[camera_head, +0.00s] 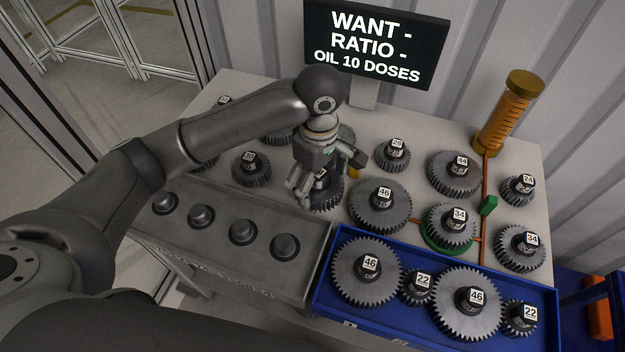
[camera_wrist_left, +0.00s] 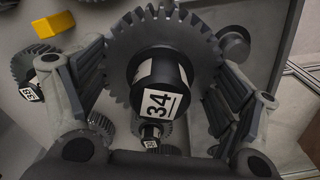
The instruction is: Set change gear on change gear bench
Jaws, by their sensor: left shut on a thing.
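My left gripper (camera_head: 312,190) is shut on a dark toothed change gear (camera_head: 328,199), over the light grey bench top (camera_head: 228,192). In the left wrist view the fingers (camera_wrist_left: 158,105) stand either side of the hub of this gear (camera_wrist_left: 125,45), whose label reads 34. Whether the gear touches the bench top cannot be told. Several other numbered gears stand on the bench, among them a 46 (camera_head: 380,208), a 44 (camera_head: 455,175) and a 34 (camera_head: 450,228). My right gripper is not in view.
A grey stand with several round posts (camera_head: 243,232) lies at the front left. A blue tray (camera_head: 345,322) holding gears 46 and 22 is at the front right. An orange cylinder (camera_head: 505,118) and a sign (camera_head: 375,45) stand at the back. A yellow block (camera_wrist_left: 54,24) is beside the held gear.

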